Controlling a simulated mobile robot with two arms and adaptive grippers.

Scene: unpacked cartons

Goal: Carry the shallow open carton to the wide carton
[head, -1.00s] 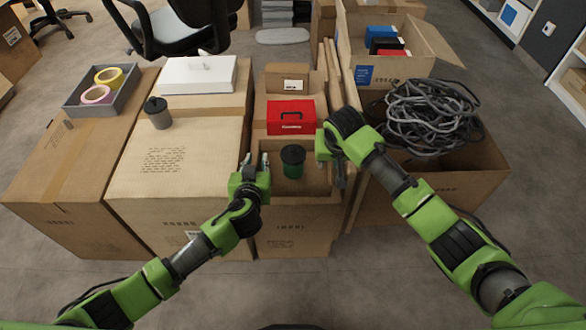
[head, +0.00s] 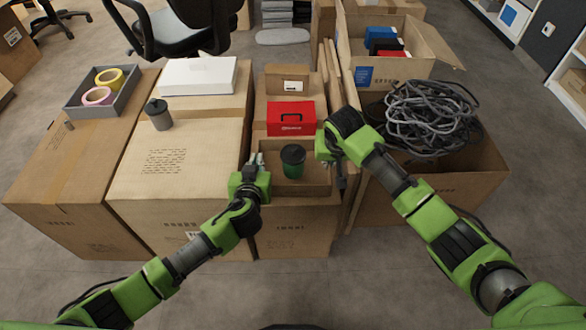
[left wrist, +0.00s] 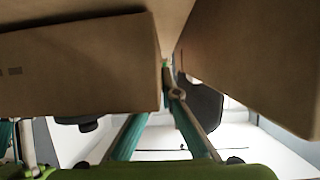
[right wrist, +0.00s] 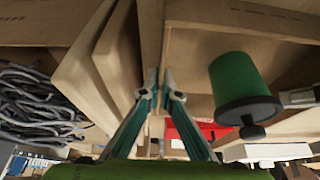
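The shallow open carton (head: 318,178) sits on top of a tall narrow carton (head: 290,235) in the middle of the head view. A green cup with a dark lid (head: 292,163) stands in it and also shows in the right wrist view (right wrist: 236,85). My left gripper (head: 257,160) is at its left wall, fingers drawn together on the edge. My right gripper (head: 337,172) is at its right wall; the right wrist view shows the fingers closed on a thin board edge. The wide carton (head: 165,195) appears to be the broad one just left.
The wide carton bears a grey tumbler (head: 158,115) and a white box (head: 198,76); its front top is clear. A grey tray with tape rolls (head: 72,105) lies further left. A red box (head: 291,119) stands behind the shallow carton. Coiled cables (head: 430,115) fill a carton at right.

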